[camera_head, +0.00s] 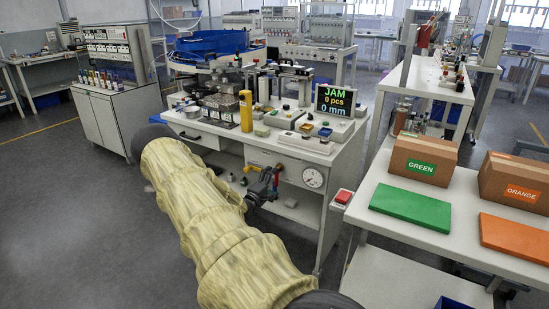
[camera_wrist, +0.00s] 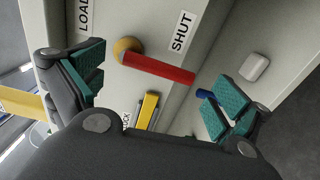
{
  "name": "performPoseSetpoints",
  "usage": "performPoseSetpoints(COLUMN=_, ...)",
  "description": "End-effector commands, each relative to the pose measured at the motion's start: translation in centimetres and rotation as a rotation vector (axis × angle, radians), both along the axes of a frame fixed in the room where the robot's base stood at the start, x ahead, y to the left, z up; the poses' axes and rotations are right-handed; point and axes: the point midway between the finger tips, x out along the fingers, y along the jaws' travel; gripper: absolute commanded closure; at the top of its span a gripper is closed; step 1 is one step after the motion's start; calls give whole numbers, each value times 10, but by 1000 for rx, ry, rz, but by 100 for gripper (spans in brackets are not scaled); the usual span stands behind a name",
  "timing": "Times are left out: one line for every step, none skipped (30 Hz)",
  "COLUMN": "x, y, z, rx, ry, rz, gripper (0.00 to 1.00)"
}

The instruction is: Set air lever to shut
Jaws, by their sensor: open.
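In the wrist view the red air lever (camera_wrist: 160,69) runs from a brass pivot (camera_wrist: 127,48) down to the right, between my gripper's fingers. The SHUT label (camera_wrist: 182,31) is beside it and the LOAD label (camera_wrist: 84,14) is further left. My gripper (camera_wrist: 152,88) is open, with one teal-padded finger on each side of the lever; I cannot tell whether either touches it. A blue piece (camera_wrist: 207,95) shows beside the right finger, partly hidden. In the head view my gripper (camera_head: 263,188) is at the front of the bench, where the red lever (camera_head: 277,170) shows only in part.
A yellow handle (camera_wrist: 148,110) with a partly hidden label is below the lever. A screen (camera_head: 335,101) reads JAM, 0 pcs, 0 mm. A side table with a green mat (camera_head: 410,206) is at the right.

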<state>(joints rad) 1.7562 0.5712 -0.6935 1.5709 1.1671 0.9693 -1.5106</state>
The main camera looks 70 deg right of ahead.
Motion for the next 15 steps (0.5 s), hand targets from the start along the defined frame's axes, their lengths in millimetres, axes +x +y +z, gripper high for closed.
performPoseSetpoints(x=3, y=7, z=0, rx=1, ry=0, rz=1, gripper=0)
performPoseSetpoints(x=3, y=12, z=0, rx=1, ry=0, rz=0, gripper=0)
performPoseSetpoints(x=5, y=19, z=0, rx=0, ry=0, rz=1, gripper=0)
performPoseSetpoints(x=7, y=24, z=0, rx=0, ry=0, rz=1, gripper=0)
performPoseSetpoints(x=8, y=30, z=-1, rx=1, ry=1, rz=0, gripper=0)
performPoseSetpoints(x=10, y=37, z=-1, rx=2, ry=1, rz=1, gripper=0)
performPoseSetpoints(x=11, y=42, z=-2, rx=2, ry=1, rz=2, gripper=0)
performPoseSetpoints(x=13, y=47, z=-2, rx=4, ry=2, rz=2, gripper=0)
performPoseSetpoints(x=14, y=54, z=-3, rx=4, ry=2, rz=1, gripper=0)
performPoseSetpoints(x=16, y=59, z=-4, rx=5, ry=2, rz=1, gripper=0)
performPoseSetpoints(x=17, y=63, z=-4, rx=5, ry=2, rz=1, gripper=0)
performPoseSetpoints(x=18, y=69, z=-5, rx=5, ry=2, rz=1, gripper=0)
performPoseSetpoints(x=19, y=73, z=-5, rx=6, ry=3, rz=1, gripper=0)
performPoseSetpoints(x=20, y=77, z=-6, rx=6, ry=2, rz=1, gripper=0)
performPoseSetpoints(x=21, y=81, z=-6, rx=6, ry=2, rz=1, gripper=0)
